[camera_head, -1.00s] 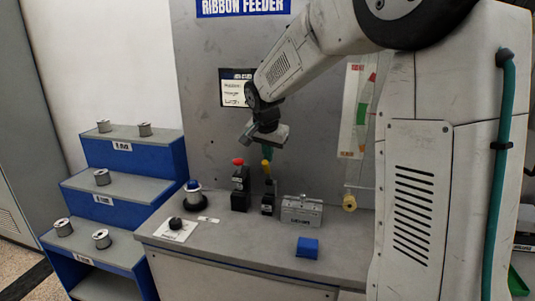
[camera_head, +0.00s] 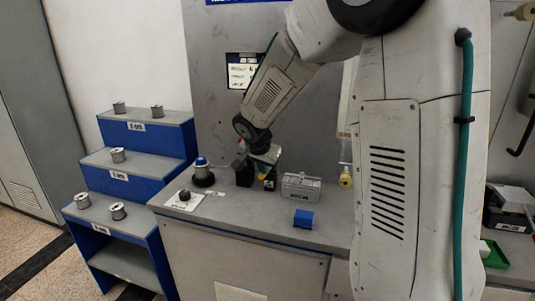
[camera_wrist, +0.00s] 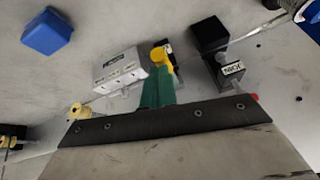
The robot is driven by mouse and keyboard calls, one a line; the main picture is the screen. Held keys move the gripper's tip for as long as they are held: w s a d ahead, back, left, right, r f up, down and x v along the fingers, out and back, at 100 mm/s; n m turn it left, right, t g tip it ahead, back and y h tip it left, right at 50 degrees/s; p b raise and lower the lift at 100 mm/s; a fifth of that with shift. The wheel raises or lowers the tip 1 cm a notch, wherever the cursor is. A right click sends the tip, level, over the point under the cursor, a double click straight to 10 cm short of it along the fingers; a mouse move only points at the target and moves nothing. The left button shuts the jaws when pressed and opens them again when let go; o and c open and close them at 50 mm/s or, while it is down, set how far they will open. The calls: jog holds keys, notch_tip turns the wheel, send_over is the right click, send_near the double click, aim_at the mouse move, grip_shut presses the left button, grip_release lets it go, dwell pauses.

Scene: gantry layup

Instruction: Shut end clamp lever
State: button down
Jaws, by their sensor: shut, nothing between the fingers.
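Two small black clamps stand on the grey bench. One has a yellow-tipped lever (camera_wrist: 160,55), whose yellow also shows just below my gripper in the head view (camera_head: 263,176). The other is a black block (camera_wrist: 208,36) with a white label, and a red knob (camera_wrist: 254,97) peeks out past my gripper's dark body. I cannot tell from the labels which is the end clamp. My gripper (camera_wrist: 158,72) is shut and empty, its green fingertips close to the yellow tip; contact is unclear. In the head view my wrist hides much of both clamps.
A grey metal box (camera_head: 300,187) stands right of the clamps, with a blue block (camera_head: 303,218) in front. A blue-topped round knob (camera_head: 202,172) and a black dial (camera_head: 184,196) are to the left. A blue stepped rack (camera_head: 120,176) holds several spools. The bench front is clear.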

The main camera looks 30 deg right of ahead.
aim_at(262, 177)
jog(key=f, duration=0.3)
jog(key=shift+s+a, duration=0.35)
jog(key=shift+a, duration=0.05)
jog(key=shift+s+a+f, duration=0.1)
jog(key=shift+s+f, duration=0.15)
jog(key=shift+f, duration=0.25)
jog(key=shift+s+a+f, duration=0.1)
jog(key=shift+s+f, duration=0.1)
jog(key=shift+f, duration=0.25)
notch_tip(262, 177, up, 5)
jog(key=s+a+r, duration=0.2)
jog(key=s+a, duration=0.4)
jog(key=shift+s+a+r, duration=0.2)
jog(key=shift+a+r, duration=0.05)
jog(key=shift+r, duration=0.05)
